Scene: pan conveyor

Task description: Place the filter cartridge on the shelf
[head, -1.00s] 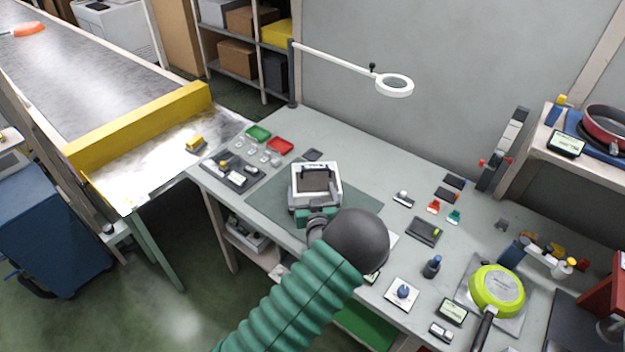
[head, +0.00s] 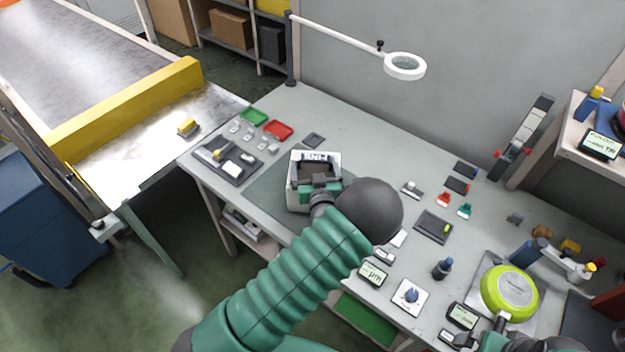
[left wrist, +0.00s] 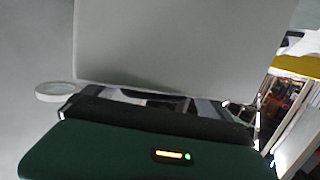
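A white box-like unit with a dark inside (head: 299,173) stands at the green mat on the bench, and I take it for the filter cartridge, though I cannot be sure. My left gripper (head: 320,186) is at its near side, overlapping its front edge. In the left wrist view a large pale panel (left wrist: 185,45) fills the space just beyond the dark fingers (left wrist: 155,110). Whether they are closed on it is hidden. My right gripper (head: 496,332) shows partly at the bottom right, by the handle of a lime-green pan (head: 511,292). Its fingers are unclear.
A raised shelf (head: 571,133) at the right holds a small display (head: 600,145). A ring lamp (head: 404,66) reaches over the bench. Small trays, displays and tools lie around the mat (head: 268,190). A conveyor with a yellow guard (head: 125,108) stands at the left.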

